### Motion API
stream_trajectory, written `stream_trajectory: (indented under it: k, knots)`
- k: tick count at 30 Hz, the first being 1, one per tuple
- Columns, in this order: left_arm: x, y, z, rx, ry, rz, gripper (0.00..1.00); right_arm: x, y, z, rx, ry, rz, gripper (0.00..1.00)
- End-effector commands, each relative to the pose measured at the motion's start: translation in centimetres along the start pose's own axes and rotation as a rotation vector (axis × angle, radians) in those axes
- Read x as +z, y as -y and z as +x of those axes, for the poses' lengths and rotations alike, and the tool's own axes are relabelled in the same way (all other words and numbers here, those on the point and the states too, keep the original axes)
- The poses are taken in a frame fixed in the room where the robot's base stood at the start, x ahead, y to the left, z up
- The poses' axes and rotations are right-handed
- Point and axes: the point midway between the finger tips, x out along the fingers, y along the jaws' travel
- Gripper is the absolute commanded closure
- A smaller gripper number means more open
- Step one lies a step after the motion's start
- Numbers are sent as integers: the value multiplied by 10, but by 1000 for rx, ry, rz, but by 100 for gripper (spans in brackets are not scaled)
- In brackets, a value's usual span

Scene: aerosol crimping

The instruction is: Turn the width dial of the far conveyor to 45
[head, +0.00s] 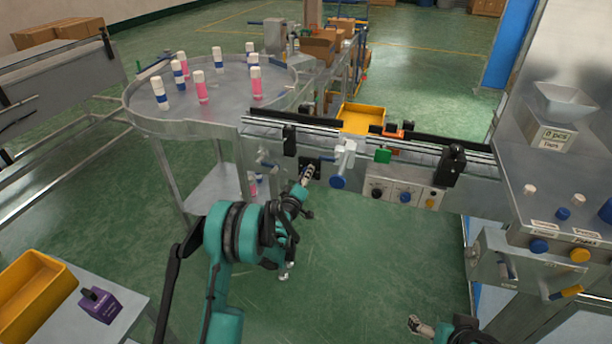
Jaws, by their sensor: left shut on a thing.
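The conveyor (225,130) runs from the round table to the right, with dark guide rails along its top. My left gripper (307,173) reaches up to its front side and is shut at a dark plate there. It appears to be closed on the width dial, which the fingers mostly hide; no number can be read.
A round metal table (140,118) holds several pink and blue-banded white cans. A control panel (405,195) with knobs is right of the blue knob. A yellow bin (363,117) stands behind the conveyor. A station with a white hopper (566,100) stands at right.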

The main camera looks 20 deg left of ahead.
Motion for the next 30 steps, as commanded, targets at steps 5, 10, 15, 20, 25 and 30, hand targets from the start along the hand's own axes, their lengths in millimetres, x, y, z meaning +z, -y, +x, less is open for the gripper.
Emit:
stream_trajectory:
  k: [5,10,15,20,25,30]
  knots:
    - [0,1,0,0,-1,-168,97,0,0,0,0,0,0,16]
    - [0,1,0,0,-1,-329,97,0,0,0,0,0,0,16]
    - [0,1,0,0,-1,-487,97,0,0,0,0,0,0,16]
    - [0,1,0,0,-1,-624,97,0,0,0,0,0,0,16]
    - [0,1,0,0,-1,-743,97,0,0,0,0,0,0,16]
    - [0,1,0,0,-1,-829,97,0,0,0,0,0,0,16]
